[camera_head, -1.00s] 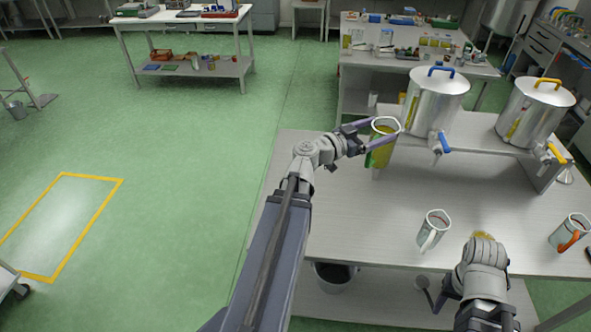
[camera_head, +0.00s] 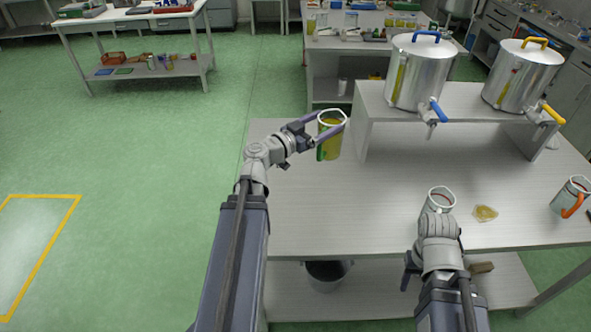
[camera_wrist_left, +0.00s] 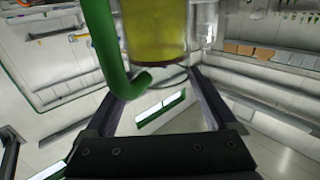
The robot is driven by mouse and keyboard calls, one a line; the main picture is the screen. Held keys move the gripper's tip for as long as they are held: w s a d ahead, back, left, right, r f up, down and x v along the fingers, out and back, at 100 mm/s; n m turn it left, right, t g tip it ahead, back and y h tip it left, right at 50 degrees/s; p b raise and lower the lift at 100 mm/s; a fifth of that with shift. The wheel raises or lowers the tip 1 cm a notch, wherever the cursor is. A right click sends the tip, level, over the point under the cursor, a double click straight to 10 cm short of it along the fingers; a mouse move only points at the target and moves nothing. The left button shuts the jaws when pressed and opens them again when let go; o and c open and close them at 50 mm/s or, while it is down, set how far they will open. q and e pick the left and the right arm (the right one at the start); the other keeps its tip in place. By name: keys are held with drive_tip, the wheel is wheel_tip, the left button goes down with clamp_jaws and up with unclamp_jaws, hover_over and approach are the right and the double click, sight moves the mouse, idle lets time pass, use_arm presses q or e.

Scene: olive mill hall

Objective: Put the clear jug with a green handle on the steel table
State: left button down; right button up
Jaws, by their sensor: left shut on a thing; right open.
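The clear jug with a green handle (camera_head: 330,142) holds yellow-green liquid and is upright in my left gripper (camera_head: 331,122). In the left wrist view, the jug (camera_wrist_left: 157,35) stands between the fingers, with its green handle (camera_wrist_left: 103,45) on the left. In the head view it appears over the left part of the near table (camera_head: 330,205), which has a grey, brushed-looking top. I cannot tell any gap beneath it. My right gripper (camera_head: 412,272) is open near the front edge; its fingers are mostly hidden by the wrist.
Two steel urns, with blue (camera_head: 420,75) and yellow (camera_head: 522,78) handles, stand on a raised shelf (camera_head: 460,98). Another table (camera_head: 130,20) stands back left.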

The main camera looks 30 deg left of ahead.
use_arm(q)
drive_tip(key=f+b, duration=0.8)
drive_tip(key=f, duration=0.1)
drive_tip(key=f+b, duration=0.4)
drive_tip(key=f, duration=0.1)
drive_tip(key=shift+w+a, duration=0.2)
drive_tip(key=shift+a, duration=0.1)
drive_tip(key=w+a+r+n+y+p, duration=0.3)
drive_tip(key=w+a+y, duration=0.1)
drive_tip(key=a+y, duration=0.15)
drive_tip(key=w+a+r+n+y+p, duration=0.3)
drive_tip(key=w+a+r+y+p, duration=0.1)
drive_tip(key=a, duration=0.3)
wheel_tip(320, 180, down, 10)
drive_tip(key=b, duration=1)
drive_tip(key=shift+a+f+t, duration=0.15)
drive_tip(key=shift+t, duration=0.25)
drive_tip(key=shift+f+h+b, duration=0.1)
drive_tip(key=shift+h+b, duration=0.15)
drive_tip(key=shift+b, duration=0.15)
drive_tip(key=shift+c, duration=0.6)
unclamp_jaws()
drive_tip(key=shift+o, duration=0.6)
